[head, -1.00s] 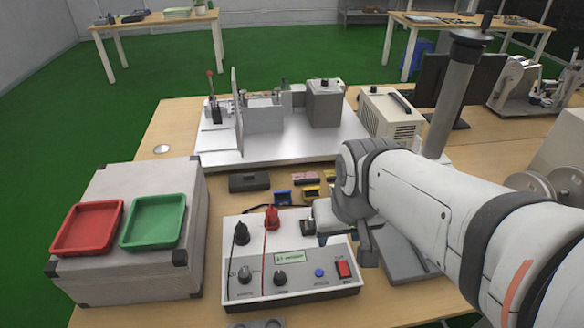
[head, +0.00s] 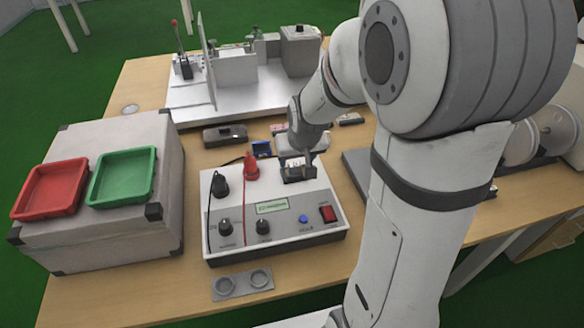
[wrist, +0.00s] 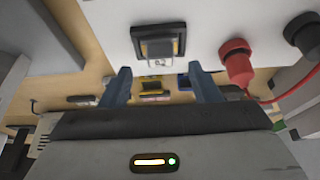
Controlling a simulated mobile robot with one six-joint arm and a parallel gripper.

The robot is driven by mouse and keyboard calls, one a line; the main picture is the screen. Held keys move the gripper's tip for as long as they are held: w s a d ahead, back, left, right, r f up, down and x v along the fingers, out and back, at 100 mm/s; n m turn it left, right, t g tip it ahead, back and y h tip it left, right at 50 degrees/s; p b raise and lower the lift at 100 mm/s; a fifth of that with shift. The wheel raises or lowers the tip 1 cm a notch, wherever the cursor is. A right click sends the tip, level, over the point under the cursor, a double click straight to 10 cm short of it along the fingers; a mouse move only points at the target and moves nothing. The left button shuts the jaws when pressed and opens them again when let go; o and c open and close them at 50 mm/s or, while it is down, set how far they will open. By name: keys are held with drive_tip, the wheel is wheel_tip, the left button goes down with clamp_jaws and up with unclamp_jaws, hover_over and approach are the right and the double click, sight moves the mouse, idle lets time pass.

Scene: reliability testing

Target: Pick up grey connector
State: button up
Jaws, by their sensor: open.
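My gripper (head: 296,159) is over the back right of the white tester box, its fingers apart. In the wrist view both blue-grey fingers show, with the gap between their tips (wrist: 160,68) empty. A dark square fitting (wrist: 158,42) with a grey face is on the tester, just beyond the fingertips; it also shows below my gripper in the head view (head: 297,175). I cannot tell whether this is the grey connector or a socket.
The tester (head: 272,240) has red and black plugs with cables beside my gripper. A dark grey case (head: 225,134) lies behind it. Red (head: 50,190) and green (head: 122,178) trays stand on a grey box at left. My arm covers much of the right side.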

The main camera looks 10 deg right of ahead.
sight(295, 165)
drive_tip(key=shift+x, duration=1.95)
drive_tip(key=shift+c, duration=0.3)
drive_tip(key=c, duration=1)
